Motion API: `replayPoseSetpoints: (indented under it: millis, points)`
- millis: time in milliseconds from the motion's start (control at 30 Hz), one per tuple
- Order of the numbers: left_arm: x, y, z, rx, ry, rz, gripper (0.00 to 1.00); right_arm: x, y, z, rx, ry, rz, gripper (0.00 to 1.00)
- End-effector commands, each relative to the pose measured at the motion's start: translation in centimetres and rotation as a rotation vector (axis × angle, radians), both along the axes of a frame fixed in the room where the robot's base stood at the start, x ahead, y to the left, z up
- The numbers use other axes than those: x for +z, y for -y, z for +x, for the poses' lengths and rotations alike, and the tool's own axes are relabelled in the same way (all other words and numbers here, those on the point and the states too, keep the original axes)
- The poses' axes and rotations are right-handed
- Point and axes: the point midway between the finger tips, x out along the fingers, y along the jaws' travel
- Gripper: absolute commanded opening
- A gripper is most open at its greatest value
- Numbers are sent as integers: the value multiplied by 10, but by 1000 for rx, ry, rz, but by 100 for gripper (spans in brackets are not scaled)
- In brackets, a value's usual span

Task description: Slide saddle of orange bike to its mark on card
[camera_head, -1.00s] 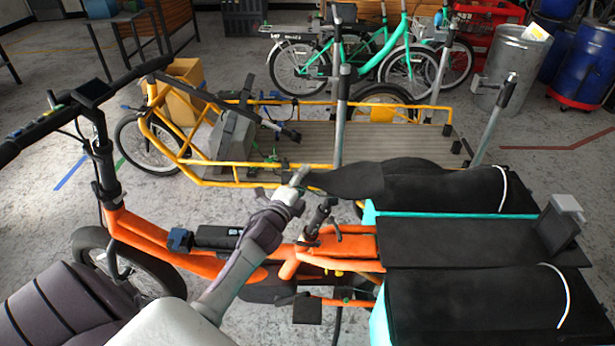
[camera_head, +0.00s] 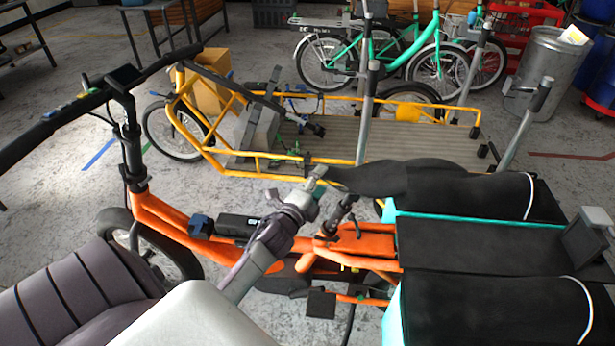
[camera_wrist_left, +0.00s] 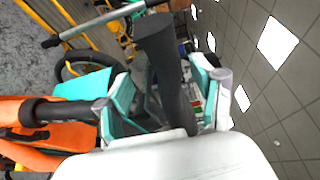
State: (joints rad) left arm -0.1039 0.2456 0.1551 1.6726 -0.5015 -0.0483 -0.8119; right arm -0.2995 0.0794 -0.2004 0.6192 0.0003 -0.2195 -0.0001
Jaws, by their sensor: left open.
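The orange bike (camera_head: 170,220) stands across the front of the head view. Its black saddle (camera_head: 385,178) has its nose pointing left, above the seat post (camera_head: 342,210). My left gripper (camera_head: 316,180) is at the saddle's nose. In the left wrist view, the dark saddle nose (camera_wrist_left: 160,45) lies between the open fingers of my left gripper (camera_wrist_left: 165,90); whether they touch it is unclear. The post and orange frame (camera_wrist_left: 65,137) show at left there. No mark on the saddle or post can be made out. My right gripper is out of view.
Black bags (camera_head: 455,310) flank the bike's rear deck (camera_head: 470,245). A yellow cargo bike (camera_head: 335,163) stands close behind. A grey drum (camera_head: 545,80) with a white and yellow card (camera_head: 575,36) on top is at back right. Green bikes (camera_head: 430,58) stand at the back.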

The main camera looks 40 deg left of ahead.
Motion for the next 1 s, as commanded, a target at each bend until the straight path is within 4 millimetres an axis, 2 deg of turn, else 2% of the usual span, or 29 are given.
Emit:
replayPoseSetpoints:
  millis: [33,200,400,567,1000]
  points:
    - [-2,2,-13,0,-3,-1,68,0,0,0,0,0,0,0]
    - [-2,8,-49,1,-5,-3,68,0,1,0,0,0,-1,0]
    - [-1,12,-77,1,-3,0,68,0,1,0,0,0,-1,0]
    - [-1,13,-85,1,-3,0,68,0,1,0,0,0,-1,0]
    - [-1,13,-85,1,-2,0,68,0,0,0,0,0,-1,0]
